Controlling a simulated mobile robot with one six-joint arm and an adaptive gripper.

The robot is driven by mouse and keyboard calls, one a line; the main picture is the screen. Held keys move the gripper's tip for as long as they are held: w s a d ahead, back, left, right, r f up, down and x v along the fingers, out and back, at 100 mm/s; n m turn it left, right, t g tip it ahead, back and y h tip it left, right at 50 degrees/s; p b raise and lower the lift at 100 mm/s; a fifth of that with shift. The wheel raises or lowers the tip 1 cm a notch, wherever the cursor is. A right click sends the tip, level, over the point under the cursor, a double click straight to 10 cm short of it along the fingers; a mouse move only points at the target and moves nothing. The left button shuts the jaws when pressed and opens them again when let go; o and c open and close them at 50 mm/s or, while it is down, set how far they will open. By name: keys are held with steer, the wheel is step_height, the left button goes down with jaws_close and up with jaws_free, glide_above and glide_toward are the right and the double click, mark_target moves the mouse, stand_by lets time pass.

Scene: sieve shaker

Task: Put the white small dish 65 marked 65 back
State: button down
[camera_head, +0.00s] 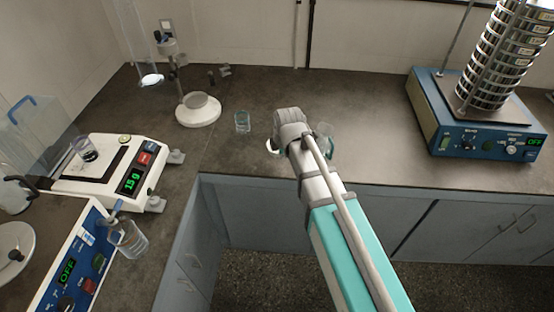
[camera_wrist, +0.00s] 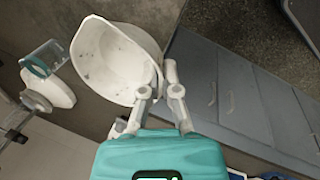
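The white small dish (camera_wrist: 105,62) fills the upper left of the wrist view, close to the camera. Its inside shows with a few dark specks; no 65 mark can be read. My gripper (camera_wrist: 160,80) has its fingers on either side of the dish's near right rim and appears shut on it. In the head view, a white sliver of the dish (camera_head: 271,147) shows left of my gripper (camera_head: 285,146); my wrist hides the rest. Whether the dish touches the bench cannot be told.
A small glass beaker (camera_head: 242,122) and a white-based stand (camera_head: 198,110) are left of my arm. Another glass vessel (camera_head: 326,137) is just right of it. The balance (camera_head: 112,170) reads 15 g. The sieve shaker (camera_head: 470,125) is at right, showing OFF. Bench between is clear.

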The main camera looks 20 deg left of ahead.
steer(key=b, duration=0.6)
glide_above(280, 162)
steer(key=f, duration=0.6)
steer(key=shift+s+d+f, duration=0.15)
steer(key=shift+s+d, duration=0.05)
steer(key=shift+s, duration=0.1)
steer(key=shift+w+a+f+b, duration=0.15)
steer(key=shift+w+f+b, duration=0.35)
steer(key=shift+f, duration=0.2)
steer(key=shift+s+f+b, duration=0.1)
steer(key=shift+f+b, duration=1.25)
steer(key=shift+b, duration=0.05)
steer(key=shift+f, duration=0.15)
steer(key=c, duration=0.8)
jaws_free()
steer(key=shift+r, duration=0.2)
